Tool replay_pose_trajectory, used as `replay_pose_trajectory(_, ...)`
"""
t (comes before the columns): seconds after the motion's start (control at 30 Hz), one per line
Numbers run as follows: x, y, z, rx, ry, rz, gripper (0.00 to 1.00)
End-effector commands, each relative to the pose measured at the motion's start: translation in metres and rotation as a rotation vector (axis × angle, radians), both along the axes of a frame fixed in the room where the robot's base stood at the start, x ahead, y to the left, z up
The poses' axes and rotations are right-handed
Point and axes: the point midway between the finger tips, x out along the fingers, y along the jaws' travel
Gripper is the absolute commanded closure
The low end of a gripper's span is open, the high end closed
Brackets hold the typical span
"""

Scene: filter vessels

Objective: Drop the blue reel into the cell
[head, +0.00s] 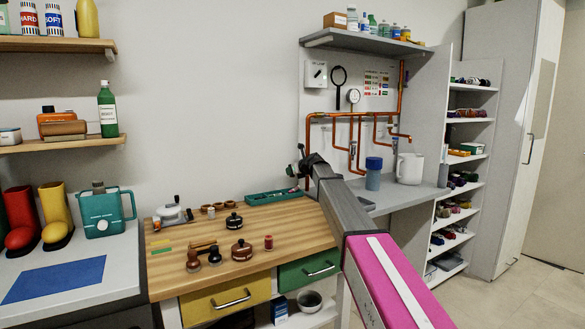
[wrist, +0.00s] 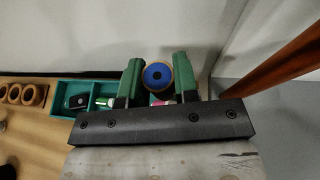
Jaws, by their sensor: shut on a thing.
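In the head view my gripper (head: 301,170) hangs above the right end of the teal tray (head: 258,198); the reel cannot be made out there. In the wrist view the divided teal tray (wrist: 66,100) lies below and left of the fingers. My gripper hides part of its cells, and some hold small things.
A copper pipe (wrist: 285,62) runs close on the right. The wall is close behind the tray.

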Motion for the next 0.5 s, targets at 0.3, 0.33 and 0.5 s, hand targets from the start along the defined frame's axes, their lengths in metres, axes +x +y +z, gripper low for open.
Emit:
replay_pose_trajectory(0.3,0.000,0.000,-0.026,0.000,0.000,-0.001,0.94)
replay_pose_trajectory(0.33,0.000,0.000,-0.027,-0.001,-0.001,-0.001,0.94)
replay_pose_trajectory(0.5,0.000,0.000,-0.027,0.000,-0.002,-0.001,0.94)
